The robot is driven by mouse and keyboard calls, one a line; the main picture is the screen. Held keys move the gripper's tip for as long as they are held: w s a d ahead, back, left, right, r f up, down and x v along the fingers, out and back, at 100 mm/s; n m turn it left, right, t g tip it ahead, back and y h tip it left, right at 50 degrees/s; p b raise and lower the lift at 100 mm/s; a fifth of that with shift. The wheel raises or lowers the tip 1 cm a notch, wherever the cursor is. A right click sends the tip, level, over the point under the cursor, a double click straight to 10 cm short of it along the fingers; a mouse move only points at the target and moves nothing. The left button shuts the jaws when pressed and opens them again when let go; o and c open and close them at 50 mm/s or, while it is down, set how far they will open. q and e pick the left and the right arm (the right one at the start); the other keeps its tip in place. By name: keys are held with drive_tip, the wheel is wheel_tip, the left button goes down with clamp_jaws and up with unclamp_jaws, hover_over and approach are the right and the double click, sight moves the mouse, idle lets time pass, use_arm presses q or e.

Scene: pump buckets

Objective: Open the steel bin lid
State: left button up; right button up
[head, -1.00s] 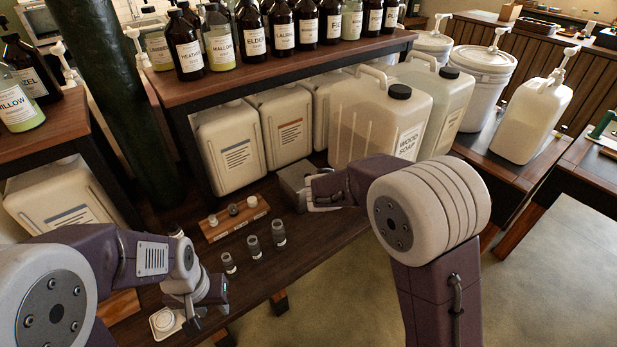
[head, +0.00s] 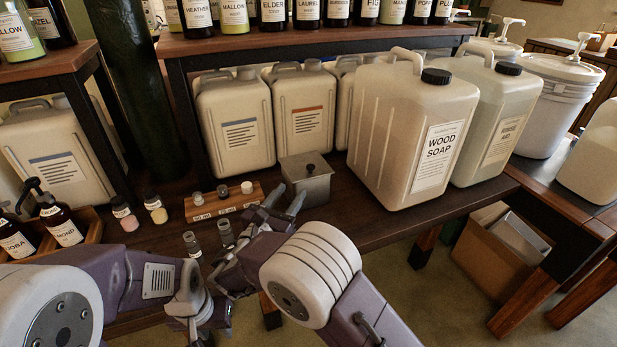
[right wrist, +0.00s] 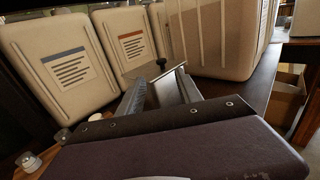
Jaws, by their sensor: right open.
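The steel bin (head: 309,190) stands on the wooden bench, left of the wood soap jug. Its flat steel lid (head: 300,166), with a small black knob (head: 311,168), lies on top of it. In the right wrist view the knob (right wrist: 161,62) shows just beyond my fingertips, and the fingers hide much of the bin. My right gripper (head: 284,199) is open and empty at the bin's front left, with the knob roughly in line between its fingers (right wrist: 162,79). My left gripper (head: 201,328) is low at the picture's bottom, apart from the bin; its fingers are unclear.
The large wood soap jug (head: 405,135) stands close on the bin's right. Pale canisters (head: 304,110) stand behind it under a shelf of bottles. A wooden rack with small jars (head: 222,203) is on its left. Small vials (head: 226,232) stand near my right forearm.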

sight(309, 168)
drive_tip(key=x, duration=1.2)
drive_tip(key=shift+d, duration=0.15)
clamp_jaws()
idle(0.9)
